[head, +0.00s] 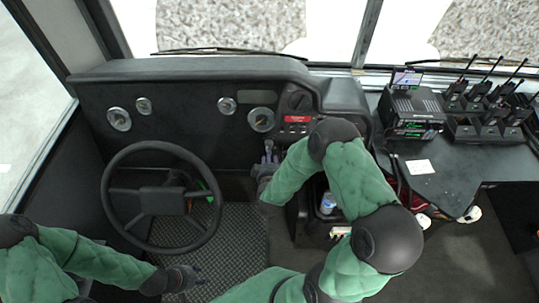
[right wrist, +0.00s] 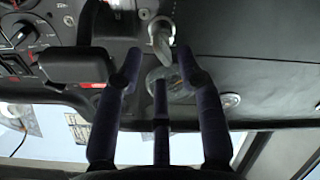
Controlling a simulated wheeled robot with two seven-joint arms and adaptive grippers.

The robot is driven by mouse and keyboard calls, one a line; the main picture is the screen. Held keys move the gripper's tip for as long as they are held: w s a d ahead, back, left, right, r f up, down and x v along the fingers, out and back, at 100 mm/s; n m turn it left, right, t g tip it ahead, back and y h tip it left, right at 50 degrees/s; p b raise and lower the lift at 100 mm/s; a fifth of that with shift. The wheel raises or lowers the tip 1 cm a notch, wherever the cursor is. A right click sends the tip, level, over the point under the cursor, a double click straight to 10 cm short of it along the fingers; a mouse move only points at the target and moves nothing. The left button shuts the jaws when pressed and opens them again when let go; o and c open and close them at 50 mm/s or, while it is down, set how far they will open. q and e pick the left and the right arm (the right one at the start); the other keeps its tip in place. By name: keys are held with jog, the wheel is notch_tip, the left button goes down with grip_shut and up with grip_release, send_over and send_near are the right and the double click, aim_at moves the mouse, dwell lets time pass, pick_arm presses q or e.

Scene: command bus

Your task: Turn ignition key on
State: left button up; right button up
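The ignition key (right wrist: 160,42) is a pale grey key with a flat head, sticking out of the dashboard in the right wrist view. In the head view the key is hidden or too small to tell. My right gripper (right wrist: 158,66) is open, its dark fingers spread on both sides of the key's head, with a gap on each side. In the head view my right gripper (head: 269,156) is at the lower dashboard, right of the steering wheel. My left gripper (head: 201,276) is low, near the floor below the wheel, its fingertips apart and empty.
The steering wheel (head: 164,250) stands between my arms. The dashboard (head: 190,98) carries round gauges and a red label (head: 296,118). In the wrist view a black box-shaped part (right wrist: 75,65) sits left of the fingers. Radios (head: 415,110) stand on the right-hand desk.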

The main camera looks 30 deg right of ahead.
jog(key=shift+b+x, duration=0.35)
jog(key=shift+x, duration=1.3)
grip_shut()
